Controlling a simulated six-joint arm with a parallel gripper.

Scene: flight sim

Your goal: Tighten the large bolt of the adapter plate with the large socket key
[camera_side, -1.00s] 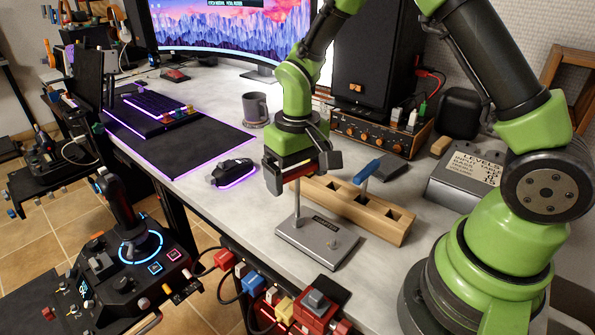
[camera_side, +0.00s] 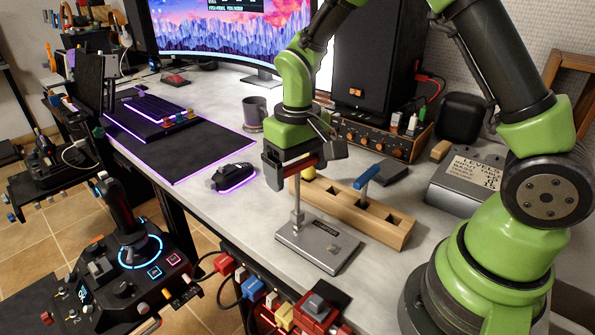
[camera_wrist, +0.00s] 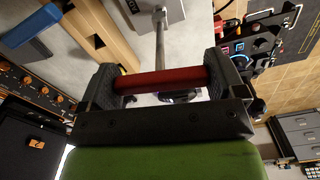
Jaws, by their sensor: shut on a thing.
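My gripper (camera_side: 303,163) is shut on the red handle (camera_wrist: 160,81) of a socket key. The handle lies crosswise between the two fingers in the wrist view. The key's metal shaft (camera_side: 297,200) stands about upright, its lower end at the left part of the grey adapter plate (camera_side: 318,252). The bolt under that end is hidden, so I cannot tell how well the socket sits on it. A smaller bolt (camera_side: 333,248) shows on the right part of the plate. The plate lies flat on the table.
A mouse (camera_side: 232,177) lies to the left. A grey levels box (camera_side: 465,180) stands right. The table's front edge is close to the plate.

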